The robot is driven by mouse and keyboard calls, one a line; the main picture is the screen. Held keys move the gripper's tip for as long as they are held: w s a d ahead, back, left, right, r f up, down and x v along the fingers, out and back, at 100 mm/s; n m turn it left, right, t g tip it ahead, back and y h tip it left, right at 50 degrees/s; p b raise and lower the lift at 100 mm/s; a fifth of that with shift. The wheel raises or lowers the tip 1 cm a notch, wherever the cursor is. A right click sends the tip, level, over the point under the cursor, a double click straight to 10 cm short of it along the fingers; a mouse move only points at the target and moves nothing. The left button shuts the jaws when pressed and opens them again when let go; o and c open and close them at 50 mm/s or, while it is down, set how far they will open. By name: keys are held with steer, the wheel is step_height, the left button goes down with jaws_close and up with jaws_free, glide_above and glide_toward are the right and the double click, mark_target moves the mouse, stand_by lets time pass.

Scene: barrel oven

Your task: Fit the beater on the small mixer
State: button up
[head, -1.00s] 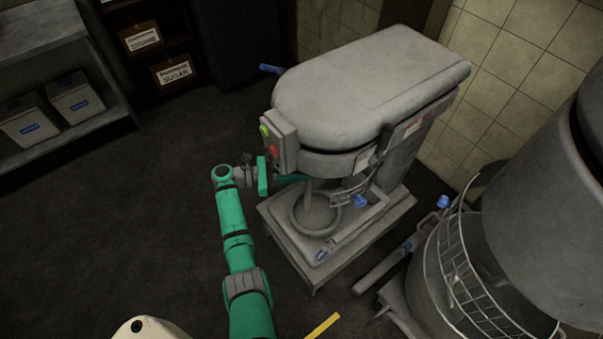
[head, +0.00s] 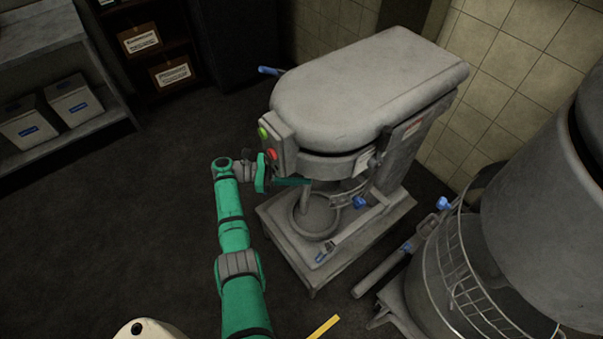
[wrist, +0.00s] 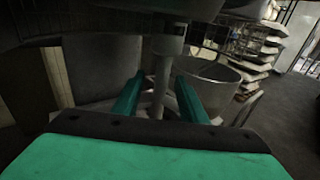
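The small mixer (head: 365,90) is a grey machine with a rounded top and green and red buttons. Below its head, a pale upright shaft (head: 306,195), apparently the beater's, shows above the round bowl (head: 318,222). My gripper (head: 300,181) reaches under the head from the left. In the wrist view, its two green fingers (wrist: 160,95) are apart, with the pale shaft (wrist: 160,78) between them in the picture and gaps on both sides. I cannot tell whether shaft and cylinder are joined. The beater's lower part is hidden.
A wire guard (head: 350,193) and blue knob (head: 361,202) are right of the shaft. A larger mixer with a caged bowl (head: 440,265) stands close on the right. Shelves with bins (head: 75,102) are at the far left. The floor (head: 120,215) left of my arm is clear.

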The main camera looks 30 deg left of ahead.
steer(key=v, duration=1)
steer(key=shift+s+a, duration=0.2)
steer(key=shift+r, duration=0.1)
stand_by(0.4)
